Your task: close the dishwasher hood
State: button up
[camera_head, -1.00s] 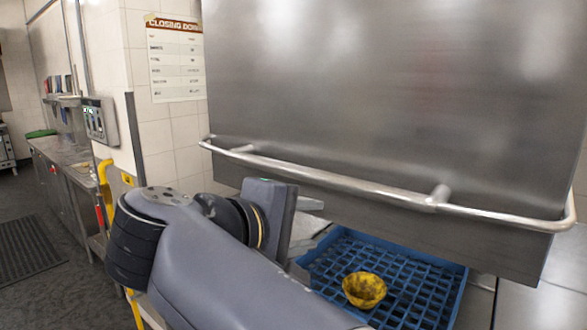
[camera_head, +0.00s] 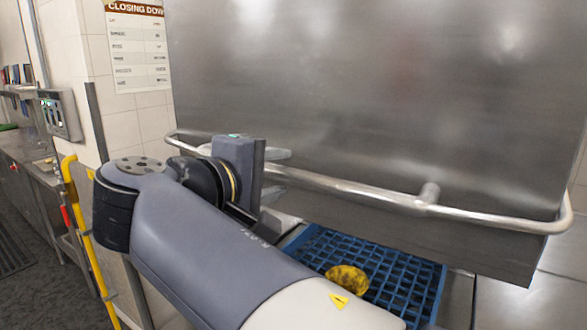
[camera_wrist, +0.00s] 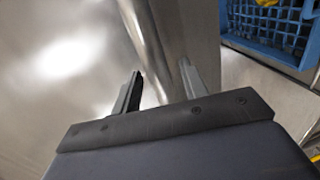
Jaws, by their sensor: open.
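The dishwasher hood (camera_head: 380,90) is a large brushed-steel box, raised above a blue dish rack. Its tubular handle bar (camera_head: 350,187) runs along the lower front edge. My gripper (camera_head: 283,167) is at the left part of the bar, with its fingers overlapping the bar in the head view. In the wrist view my gripper (camera_wrist: 160,82) is open, and the steel bar (camera_wrist: 150,40) passes just beyond and between its two fingertips. I cannot tell whether the fingers touch the bar.
The blue rack (camera_head: 405,267) stands under the hood with a yellow bowl (camera_head: 347,279) in it. A control box (camera_head: 60,115) and a closing-down poster (camera_head: 138,45) are on the left wall. A yellow pole (camera_head: 85,235) stands left of my arm.

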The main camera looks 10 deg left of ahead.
jog(key=shift+w+d+f, duration=0.1)
jog(key=shift+w+d, duration=0.15)
jog(key=shift+w, duration=0.3)
jog(key=shift+c, duration=0.5)
grip_shut()
